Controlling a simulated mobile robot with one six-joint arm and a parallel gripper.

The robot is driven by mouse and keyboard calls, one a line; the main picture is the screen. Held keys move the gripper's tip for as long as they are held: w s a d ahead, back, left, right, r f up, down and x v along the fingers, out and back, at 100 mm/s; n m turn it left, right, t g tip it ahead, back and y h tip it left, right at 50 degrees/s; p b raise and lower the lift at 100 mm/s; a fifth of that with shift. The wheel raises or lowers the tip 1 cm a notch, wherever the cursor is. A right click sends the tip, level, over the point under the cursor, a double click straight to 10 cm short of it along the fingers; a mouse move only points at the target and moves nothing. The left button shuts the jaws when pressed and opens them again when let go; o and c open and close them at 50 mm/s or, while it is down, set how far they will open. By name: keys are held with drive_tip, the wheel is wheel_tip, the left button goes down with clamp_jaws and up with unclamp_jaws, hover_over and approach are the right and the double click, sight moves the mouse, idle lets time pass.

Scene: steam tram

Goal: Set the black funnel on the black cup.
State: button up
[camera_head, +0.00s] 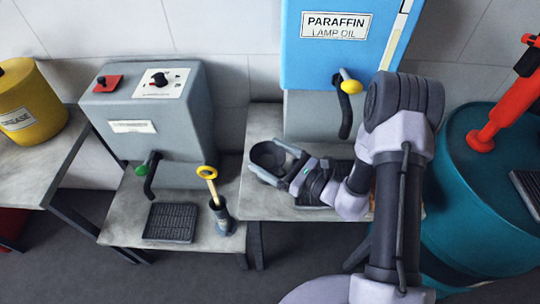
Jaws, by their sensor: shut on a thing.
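My gripper (272,163) is over the left part of the middle table, its fingers pointing left. It is shut on a dark, round-rimmed thing that looks like the black funnel (267,153). The fingers cover part of it, and its lower end is hidden. I cannot tell whether it touches the table or anything under it. I cannot make out the black cup as a separate thing.
A blue paraffin dispenser (304,55) with a yellow-knobbed spout stands behind the gripper. A grey machine (133,128), a black grate (170,222) and a small holder (223,219) with a yellow-handled tool are left. A teal drum (470,225) stands right.

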drive_tip(key=shift+f, duration=0.3)
drive_tip(key=o, duration=1.3)
drive_tip(key=shift+c, duration=0.2)
drive_tip(key=shift+s+d+r, duration=0.2)
drive_tip(key=shift+s+d, duration=0.3)
drive_tip(key=shift+d, duration=0.2)
drive_tip(key=shift+s+d+r, duration=0.25)
drive_tip(key=shift+s+d, duration=0.2)
drive_tip(key=shift+d, duration=0.2)
drive_tip(key=shift+s+d+r, duration=0.2)
drive_tip(key=shift+s+d, duration=0.3)
drive_tip(key=shift+d, duration=0.2)
drive_tip(key=shift+r, duration=0.1)
wheel_tip(320, 180, up, 6)
drive_tip(key=p, duration=0.4)
